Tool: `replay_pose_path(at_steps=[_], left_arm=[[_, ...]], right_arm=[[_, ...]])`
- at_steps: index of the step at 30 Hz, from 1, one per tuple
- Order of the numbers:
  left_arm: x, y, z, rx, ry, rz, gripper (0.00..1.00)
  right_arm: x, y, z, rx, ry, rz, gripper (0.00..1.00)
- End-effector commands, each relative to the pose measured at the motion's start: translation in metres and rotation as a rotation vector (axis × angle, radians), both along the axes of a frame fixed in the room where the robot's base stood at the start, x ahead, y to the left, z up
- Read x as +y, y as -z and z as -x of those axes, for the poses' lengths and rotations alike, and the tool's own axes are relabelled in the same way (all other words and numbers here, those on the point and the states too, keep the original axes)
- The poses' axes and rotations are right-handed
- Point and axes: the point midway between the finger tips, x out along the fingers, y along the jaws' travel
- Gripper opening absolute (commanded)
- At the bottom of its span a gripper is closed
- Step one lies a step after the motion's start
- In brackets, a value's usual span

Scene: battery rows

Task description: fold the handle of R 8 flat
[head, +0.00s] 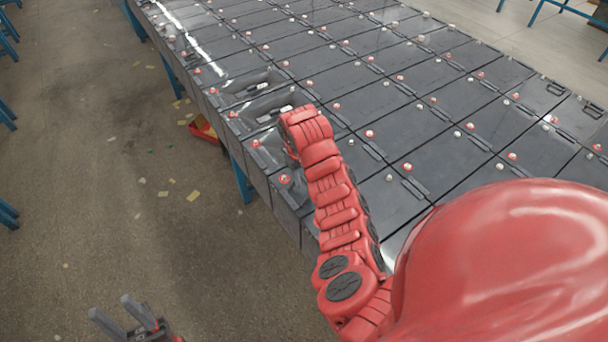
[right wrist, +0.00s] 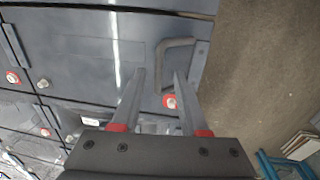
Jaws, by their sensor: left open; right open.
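Rows of dark grey batteries (head: 390,150) with red and pale terminals cover a long table; no label R 8 is readable. In the right wrist view a grey loop handle (right wrist: 176,43) stands out from a strip near the battery row's outer edge. I cannot tell its exact angle. My right gripper (right wrist: 159,73) is open and empty, its fingertips just short of the handle, with a red terminal (right wrist: 170,101) between the fingers. In the head view my red right arm hides that gripper and handle. My left gripper (head: 122,314) is open and empty over the floor at lower left.
Several batteries at the near-left edge have recessed, shiny tops. Other loop handles (head: 555,88) show at the far right. A red bin (head: 203,129) and paper scraps lie on the floor beside the blue table legs (head: 241,180). The floor at left is mostly free.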

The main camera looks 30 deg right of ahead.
Motion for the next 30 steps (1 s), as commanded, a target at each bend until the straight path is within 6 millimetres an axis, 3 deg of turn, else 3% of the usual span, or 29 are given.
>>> replay_pose_path(at_steps=[6, 12, 14, 30], left_arm=[[0.0000, -0.0001, 0.0001, 0.000, 0.000, 0.000, 0.44], [0.0000, -0.0001, 0.0001, 0.000, 0.000, 0.000, 0.44], [0.0000, -0.0001, 0.0000, 0.000, 0.000, 0.000, 0.44], [-0.0001, 0.0071, 0.0000, 0.000, 0.000, 0.000, 0.44]], right_arm=[[-0.0005, 0.0002, 0.0005, 0.001, 0.001, 0.000, 0.44], [-0.0006, 0.0001, 0.0005, 0.001, 0.000, 0.000, 0.08], [-0.0005, 0.0003, 0.0005, 0.001, 0.000, 0.000, 0.00], [-0.0056, 0.0043, 0.0003, 0.005, 0.004, -0.054, 0.00]])
